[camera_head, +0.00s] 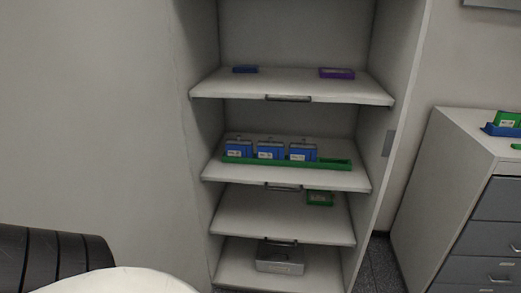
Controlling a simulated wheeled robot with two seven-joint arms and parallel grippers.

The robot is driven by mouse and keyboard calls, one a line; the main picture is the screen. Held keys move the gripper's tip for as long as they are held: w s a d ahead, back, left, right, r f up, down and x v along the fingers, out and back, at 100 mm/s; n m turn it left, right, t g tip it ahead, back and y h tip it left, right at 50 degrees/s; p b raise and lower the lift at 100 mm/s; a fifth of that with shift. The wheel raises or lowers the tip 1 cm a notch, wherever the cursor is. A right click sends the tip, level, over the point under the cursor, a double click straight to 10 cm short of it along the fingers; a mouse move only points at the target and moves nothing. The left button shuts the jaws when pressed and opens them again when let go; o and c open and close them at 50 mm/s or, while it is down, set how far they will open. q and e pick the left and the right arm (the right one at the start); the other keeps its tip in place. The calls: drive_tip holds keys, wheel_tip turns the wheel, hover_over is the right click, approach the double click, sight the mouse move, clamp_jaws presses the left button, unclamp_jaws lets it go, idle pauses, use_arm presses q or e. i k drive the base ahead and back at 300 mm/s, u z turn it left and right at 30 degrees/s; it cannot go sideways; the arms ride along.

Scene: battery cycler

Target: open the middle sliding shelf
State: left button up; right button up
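An open white cabinet holds several shelves, one above another. The middle sliding shelf (355,181) has a metal handle (283,187) under its front edge. It carries a long green tray (335,164) with three blue units standing in it, the left (238,148), the middle (269,150) and the right (302,152). Above is the top shelf (330,89) with its own handle (288,98). Below is a lower shelf (265,218) with a handle (281,242). Neither of my grippers is in view.
A blue item (245,69) and a purple item (337,73) lie on the top shelf. A green item (319,198) sits on the lower shelf, and a metal box (280,261) at the bottom. A drawer cabinet (452,165) stands at the right.

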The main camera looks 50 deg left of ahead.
sight(339, 166)
drive_tip(key=u, duration=1.05)
drive_tip(key=i, duration=0.95)
drive_tip(key=u, duration=1.05)
drive_tip(key=i, duration=0.5)
drive_tip(key=z, duration=0.05)
